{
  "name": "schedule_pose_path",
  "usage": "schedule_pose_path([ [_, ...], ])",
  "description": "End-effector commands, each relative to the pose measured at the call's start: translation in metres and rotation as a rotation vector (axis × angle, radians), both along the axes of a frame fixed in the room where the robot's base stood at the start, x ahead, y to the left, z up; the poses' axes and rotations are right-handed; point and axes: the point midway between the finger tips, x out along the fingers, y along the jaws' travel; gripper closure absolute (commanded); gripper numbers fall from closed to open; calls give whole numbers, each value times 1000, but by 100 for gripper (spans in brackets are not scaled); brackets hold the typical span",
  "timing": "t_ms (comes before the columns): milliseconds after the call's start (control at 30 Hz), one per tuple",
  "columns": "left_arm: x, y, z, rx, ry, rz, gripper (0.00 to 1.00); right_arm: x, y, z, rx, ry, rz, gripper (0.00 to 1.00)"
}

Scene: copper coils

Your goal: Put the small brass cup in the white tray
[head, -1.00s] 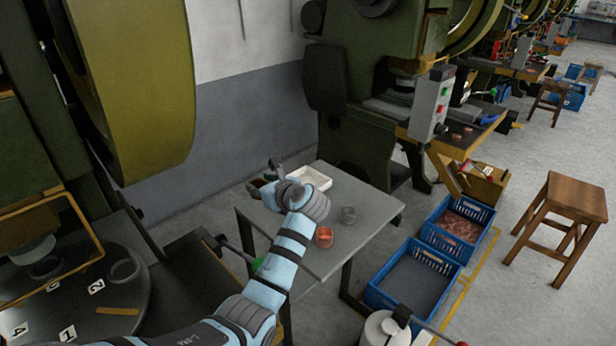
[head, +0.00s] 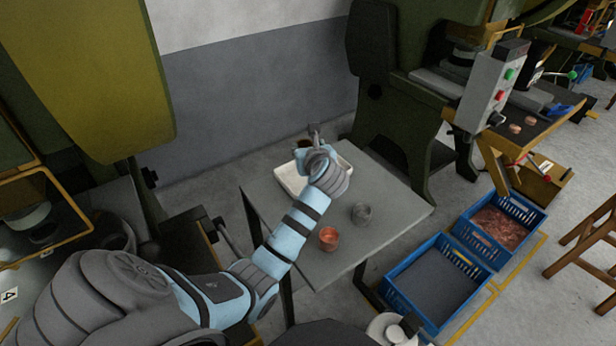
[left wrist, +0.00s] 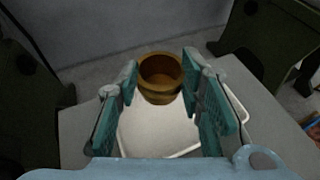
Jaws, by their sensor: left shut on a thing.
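The small brass cup (left wrist: 160,96) is held between the fingertips of my left gripper (left wrist: 161,72) in the left wrist view. In the head view the cup (head: 303,144) is a small brown shape beside my left gripper (head: 312,142), partly hidden. The white tray (head: 286,181) lies on the grey table, partly covered by my left arm. In the left wrist view the tray (left wrist: 152,140) shows below and between the fingers, with the cup over its far part. The cup's exact height above the tray is hard to tell. My right gripper is not in view.
Blue crates (head: 434,283) stand on the floor to the right. Green presses flank the table.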

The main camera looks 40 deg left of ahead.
Motion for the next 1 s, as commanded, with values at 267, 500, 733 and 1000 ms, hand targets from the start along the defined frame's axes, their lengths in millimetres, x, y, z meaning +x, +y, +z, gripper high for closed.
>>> schedule_pose_path([
  [267,0,1,-55,0,1,2,95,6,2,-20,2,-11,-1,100],
  [500,0,1,-88,1,-2,2,95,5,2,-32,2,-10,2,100],
  [733,0,1,-88,1,-2,2,95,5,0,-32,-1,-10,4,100],
  [1000,0,1,-89,1,-2,2,45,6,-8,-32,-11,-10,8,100],
])
